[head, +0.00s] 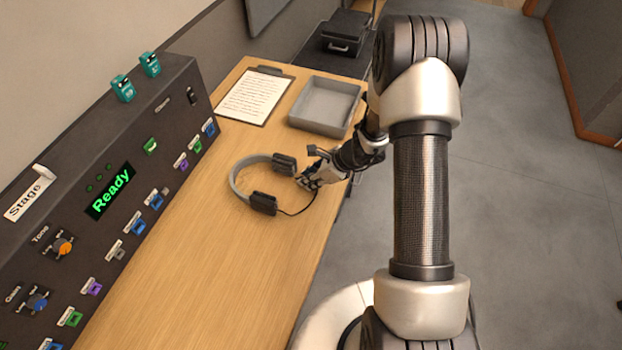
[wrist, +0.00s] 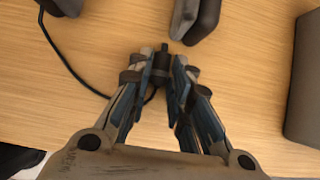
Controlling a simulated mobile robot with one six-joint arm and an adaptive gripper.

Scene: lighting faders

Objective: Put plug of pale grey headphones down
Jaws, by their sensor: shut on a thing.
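The pale grey headphones (head: 237,178) lie on the wooden table, with a grey band and two dark ear cups. In the wrist view, parts of the ear cups (wrist: 196,18) show at the top edge. The dark plug (wrist: 162,62) is between the fingertips of my gripper (wrist: 160,72), which is shut on it. A thin black cable (wrist: 62,58) runs from one ear cup, curving to the plug. In the head view my gripper (head: 312,178) is just right of the headphones, low over the table's right edge. Whether the plug touches the table I cannot tell.
A grey tray (head: 326,106) stands behind my gripper, and a clipboard (head: 254,97) lies at the back. A dark control console (head: 120,190) with coloured faders and a "Ready" display runs along the left. The table front (head: 190,285) is clear.

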